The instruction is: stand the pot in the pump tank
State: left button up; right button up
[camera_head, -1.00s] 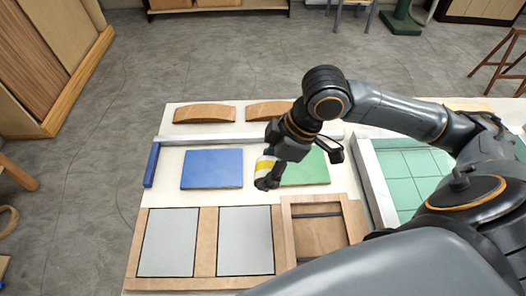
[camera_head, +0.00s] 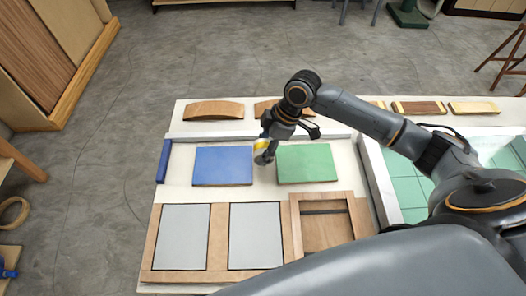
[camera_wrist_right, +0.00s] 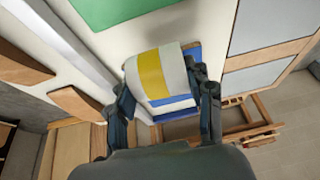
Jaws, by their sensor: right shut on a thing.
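The pot (camera_wrist_right: 150,78) is white with a yellow band. In the head view only a small part of the pot (camera_head: 261,145) shows, mostly hidden by the gripper. My right gripper (camera_head: 264,158) is over the table between the blue and green panels. In the right wrist view the right gripper (camera_wrist_right: 163,92) is shut on the pot, one finger on each side. A green-tiled, pale-walled basin (camera_head: 365,165) stands at the right, partly hidden by my arm; I cannot tell whether it is the pump tank. My left gripper is out of view.
On the table lie a blue panel (camera_head: 222,166), a green panel (camera_head: 307,163) and curved wooden pieces (camera_head: 213,110). A wooden frame (camera_head: 218,238) in front holds two grey panels and a recessed opening (camera_head: 326,229). A pale rail runs behind the panels.

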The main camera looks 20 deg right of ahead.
jog(key=shift+w+f, duration=0.25)
jog(key=shift+w+f+p, duration=0.1)
jog(key=shift+f+p, duration=0.6)
jog(key=shift+f, duration=0.95)
jog(key=shift+f, duration=0.1)
jog(key=o, duration=1.3)
